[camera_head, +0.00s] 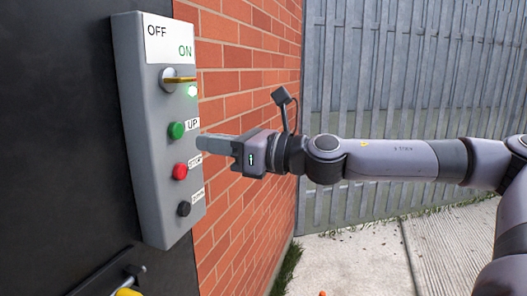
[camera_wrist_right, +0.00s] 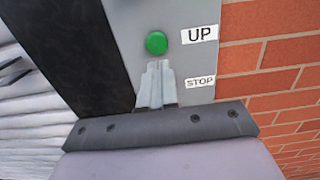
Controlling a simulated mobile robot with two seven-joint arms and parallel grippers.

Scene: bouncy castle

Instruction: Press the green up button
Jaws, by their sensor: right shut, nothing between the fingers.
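The green up button (camera_head: 176,130) is on a grey control box (camera_head: 150,215), beside a label reading UP. In the right wrist view the green button (camera_wrist_right: 156,42) shows just beyond the fingertips. My right gripper (camera_head: 203,144) is shut and empty, its fingers pointing at the box a little right of and below the green button. In the right wrist view the shut fingers (camera_wrist_right: 155,68) reach up to just below the green button; I cannot tell whether they touch the box. The left gripper is not in view.
The red stop button (camera_head: 180,171) and a black button (camera_head: 183,208) sit below the green one. A brick wall (camera_head: 240,90) stands behind, and a grey fence (camera_head: 400,80) at right.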

